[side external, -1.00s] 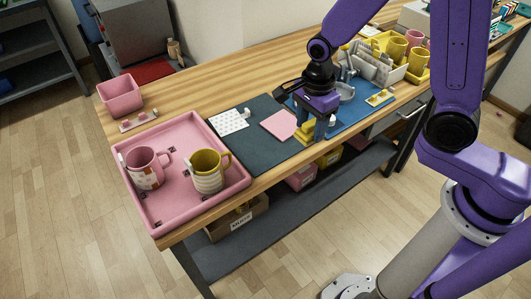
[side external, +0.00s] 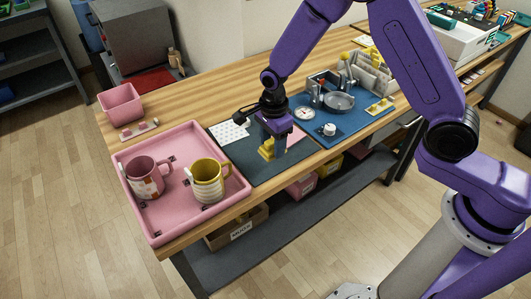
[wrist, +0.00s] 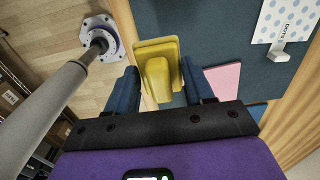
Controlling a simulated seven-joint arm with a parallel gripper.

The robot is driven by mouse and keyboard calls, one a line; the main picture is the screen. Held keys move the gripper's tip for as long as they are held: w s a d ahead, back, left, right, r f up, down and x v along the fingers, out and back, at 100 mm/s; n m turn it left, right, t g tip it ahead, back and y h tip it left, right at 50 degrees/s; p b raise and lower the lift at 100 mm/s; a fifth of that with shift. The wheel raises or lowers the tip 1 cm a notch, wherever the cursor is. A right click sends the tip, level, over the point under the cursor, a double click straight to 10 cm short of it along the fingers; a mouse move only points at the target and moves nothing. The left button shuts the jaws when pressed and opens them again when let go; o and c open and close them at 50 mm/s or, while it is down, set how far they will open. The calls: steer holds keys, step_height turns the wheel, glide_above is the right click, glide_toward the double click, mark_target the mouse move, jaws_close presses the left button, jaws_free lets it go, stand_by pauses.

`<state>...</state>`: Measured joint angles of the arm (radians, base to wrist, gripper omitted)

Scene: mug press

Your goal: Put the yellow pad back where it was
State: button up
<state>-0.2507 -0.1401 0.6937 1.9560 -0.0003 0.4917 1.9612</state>
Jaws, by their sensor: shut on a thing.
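The yellow pad (side external: 266,148) is a small block with a raised handle. My gripper (side external: 273,146) is shut on it, over the dark mat (side external: 249,170) in the side view. In the wrist view the yellow pad (wrist: 158,48) has a flat rectangular plate and sits between the two blue fingers of my gripper (wrist: 160,85). The side view does not clearly show whether the pad touches the mat or hangs just above it.
Left of the dark mat is a pink tray (side external: 133,208) with a pink mug (side external: 142,180) and a yellow-and-white mug (side external: 207,183). A blue mat (side external: 355,125) with a press (side external: 338,101) is at right.

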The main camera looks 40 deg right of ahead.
mark_target(266, 145)
steer(key=shift+w+a+f, duration=0.2)
steer(key=shift+w+f, duration=0.3)
steer(key=shift+f, duration=0.1)
steer(key=shift+w+a+f, duration=0.15)
steer(key=shift+w+f, duration=0.3)
steer(key=shift+f, duration=0.15)
steer(key=shift+w+f, duration=0.1)
steer(key=shift+f, duration=1.6)
steer(key=shift+f, duration=0.1)
steer(key=o, duration=1)
